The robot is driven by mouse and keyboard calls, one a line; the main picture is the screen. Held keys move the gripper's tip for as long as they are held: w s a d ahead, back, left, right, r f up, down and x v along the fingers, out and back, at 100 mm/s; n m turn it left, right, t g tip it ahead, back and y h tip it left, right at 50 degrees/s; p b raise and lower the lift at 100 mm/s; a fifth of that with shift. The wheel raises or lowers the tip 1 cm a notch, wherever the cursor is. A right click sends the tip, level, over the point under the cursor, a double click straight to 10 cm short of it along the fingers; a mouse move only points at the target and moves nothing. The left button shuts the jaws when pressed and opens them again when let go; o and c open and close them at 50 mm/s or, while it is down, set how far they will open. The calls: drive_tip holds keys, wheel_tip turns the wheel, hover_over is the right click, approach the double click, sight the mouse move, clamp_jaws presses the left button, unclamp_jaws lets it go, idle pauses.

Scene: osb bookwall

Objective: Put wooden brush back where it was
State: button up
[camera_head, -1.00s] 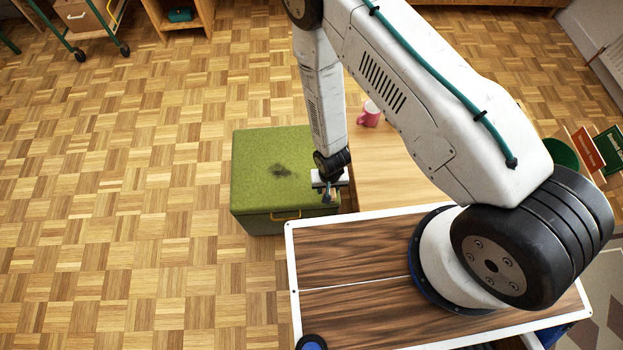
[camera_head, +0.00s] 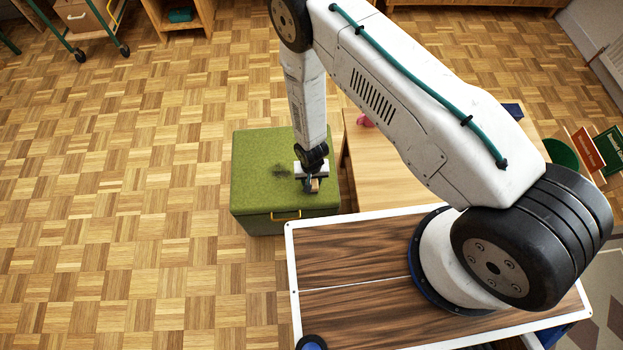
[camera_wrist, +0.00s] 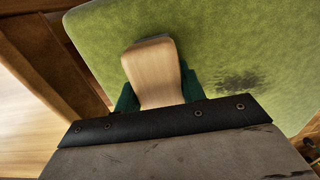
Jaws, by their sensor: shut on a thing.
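The wooden brush (camera_wrist: 153,72) is a pale wood block between the green fingers of my gripper (camera_wrist: 158,95) in the wrist view. My gripper is shut on it. In the head view the brush (camera_head: 313,186) shows as a small tan piece below my gripper (camera_head: 311,184), over the right part of the green box (camera_head: 262,191). The green top of the box also fills much of the wrist view (camera_wrist: 215,40), with a dark smudge on it. I cannot tell whether the brush touches the box top.
A wooden table (camera_head: 380,174) stands just right of the green box, with a pink mug (camera_head: 365,121) partly hidden by my arm. A green bin (camera_head: 561,152) and upright books (camera_head: 588,148) are at the right. The parquet floor left of the box is clear.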

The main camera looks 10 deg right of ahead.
drive_tip(key=shift+f, duration=0.1)
drive_tip(key=o, duration=1)
drive_tip(key=shift+o, duration=0.2)
wheel_tip(320, 180, up, 12)
drive_tip(key=shift+r, duration=0.15)
drive_tip(key=shift+r, duration=0.1)
